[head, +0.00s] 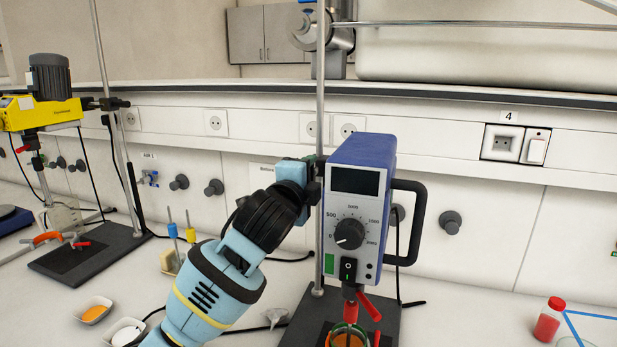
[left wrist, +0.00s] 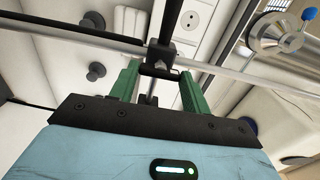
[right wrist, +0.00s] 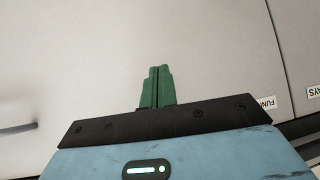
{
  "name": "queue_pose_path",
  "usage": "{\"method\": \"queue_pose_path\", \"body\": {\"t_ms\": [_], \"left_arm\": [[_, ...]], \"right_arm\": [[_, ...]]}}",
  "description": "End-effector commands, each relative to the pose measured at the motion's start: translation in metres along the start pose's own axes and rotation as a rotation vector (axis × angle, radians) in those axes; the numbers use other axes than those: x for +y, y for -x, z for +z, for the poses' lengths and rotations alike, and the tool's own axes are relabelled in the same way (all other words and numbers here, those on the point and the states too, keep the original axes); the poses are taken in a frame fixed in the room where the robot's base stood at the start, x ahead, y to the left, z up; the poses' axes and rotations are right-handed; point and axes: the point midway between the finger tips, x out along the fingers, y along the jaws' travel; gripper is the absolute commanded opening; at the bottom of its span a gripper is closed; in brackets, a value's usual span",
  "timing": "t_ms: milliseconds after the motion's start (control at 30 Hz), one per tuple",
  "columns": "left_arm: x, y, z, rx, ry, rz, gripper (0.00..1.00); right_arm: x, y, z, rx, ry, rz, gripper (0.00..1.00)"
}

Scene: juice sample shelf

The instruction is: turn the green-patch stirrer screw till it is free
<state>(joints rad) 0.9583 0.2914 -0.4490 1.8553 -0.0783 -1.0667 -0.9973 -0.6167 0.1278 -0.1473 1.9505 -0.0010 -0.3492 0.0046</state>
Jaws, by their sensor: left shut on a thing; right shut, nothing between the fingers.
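My left gripper (head: 312,168) reaches in from the left to the clamp beside the stirrer housing. In the left wrist view, the green fingers of this gripper (left wrist: 160,75) are on either side of a dark clamp screw (left wrist: 157,68), shut on it; the screw is partly hidden in the head view. My right gripper (right wrist: 157,87) shows only in the right wrist view, its fingers together and empty before a pale surface.
A beaker of orange liquid (head: 347,337) stands under the stirrer on a black base (head: 302,328). A yellow stirrer (head: 40,113) on its own stand is at the left. A red-capped bottle (head: 549,320) is at the right, and small dishes (head: 92,311) lie at the front left.

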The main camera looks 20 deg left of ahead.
Motion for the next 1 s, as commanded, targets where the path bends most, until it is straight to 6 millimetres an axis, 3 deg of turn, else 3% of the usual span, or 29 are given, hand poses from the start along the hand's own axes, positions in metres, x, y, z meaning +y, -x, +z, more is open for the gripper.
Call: {"method": "queue_pose_path", "body": {"t_ms": [33, 67, 233, 633, 1000], "left_arm": [[0.001, 0.0, -0.001, 0.001, 0.003, 0.002, 0.24], [0.001, 0.0, -0.001, 0.001, 0.003, 0.002, 0.48], [0.001, 0.0, 0.0, 0.001, 0.001, 0.002, 0.69], [0.0, 0.006, 0.0, 0.001, 0.0, -0.001, 0.69], [0.0, 0.055, 0.0, 0.002, -0.001, -0.001, 0.69]], "right_arm": [[0.0, 0.0, 0.0, 0.0, 0.0, 0.0, 0.0], [0.0, 0.0, 0.0, 0.0, 0.0, 0.0, 0.0], [0.0, 0.0, 0.0, 0.0, 0.0, 0.0, 0.0], [0.0, 0.0, 0.001, -0.001, 0.0, 0.0, 0.0], [0.0, 0.0, 0.001, -0.003, 0.0, 0.0, 0.0]]}}
